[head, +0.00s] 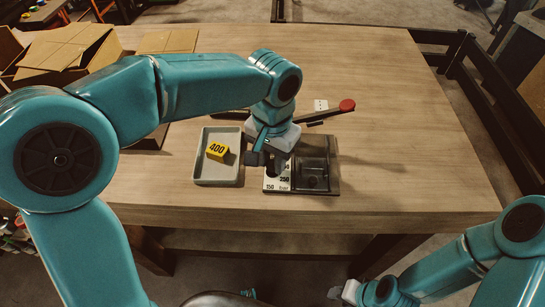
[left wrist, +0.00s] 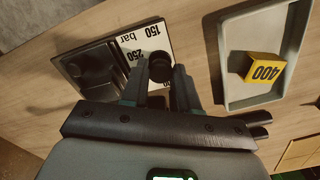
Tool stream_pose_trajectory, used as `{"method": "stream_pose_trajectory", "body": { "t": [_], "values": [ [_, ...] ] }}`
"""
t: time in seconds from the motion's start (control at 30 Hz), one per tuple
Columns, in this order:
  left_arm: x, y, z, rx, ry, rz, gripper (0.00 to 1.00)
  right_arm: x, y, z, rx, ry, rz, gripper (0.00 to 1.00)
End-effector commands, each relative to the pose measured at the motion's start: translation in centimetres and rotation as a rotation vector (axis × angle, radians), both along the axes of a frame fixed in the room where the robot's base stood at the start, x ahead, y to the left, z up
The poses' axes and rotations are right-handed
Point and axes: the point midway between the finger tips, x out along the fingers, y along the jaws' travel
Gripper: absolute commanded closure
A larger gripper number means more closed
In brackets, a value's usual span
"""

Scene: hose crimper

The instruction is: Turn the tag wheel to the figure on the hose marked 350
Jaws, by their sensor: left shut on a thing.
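A white scale plate (head: 277,184) reading 150, 250 and bar sits on the dark device base at the table's front; it also shows in the left wrist view (left wrist: 133,50). My left gripper (head: 264,160) points down over this plate. In the left wrist view its fingers (left wrist: 158,84) are shut on a dark round knob (left wrist: 160,67) at the plate's edge. The fingers hide part of the scale. No hose marked 350 can be made out. My right gripper (head: 342,291) is low at the bottom right, its fingers unclear.
A grey tray (head: 198,168) holding a yellow block marked 400 (head: 217,150) stands left of the device. A lever with a red knob (head: 347,105) lies behind it. Cardboard boxes (head: 68,52) stand at the back left. The table's right side is clear.

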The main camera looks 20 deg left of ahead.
Motion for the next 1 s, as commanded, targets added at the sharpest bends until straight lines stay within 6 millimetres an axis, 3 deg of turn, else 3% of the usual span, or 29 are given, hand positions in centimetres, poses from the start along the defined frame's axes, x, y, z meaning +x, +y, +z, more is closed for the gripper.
{"method": "stream_pose_trajectory", "body": {
  "t": [0.4, 0.97, 1.0],
  "values": [
    [0.1, 0.03, 0.21, -0.001, -0.006, 0.191, 1.0, 0.0, 0.0, -0.13, 0.0, 0.0, 0.0, 0.57],
    [0.12, 0.01, 0.24, -0.002, -0.006, 0.22, 1.0, 0.0, 0.0, -0.14, 0.0, 0.0, 0.0, 0.57],
    [0.12, 0.01, 0.24, -0.002, -0.006, 0.22, 0.64, 0.0, 0.0, -0.14, 0.0, 0.0, 0.0, 0.57]
  ]
}}
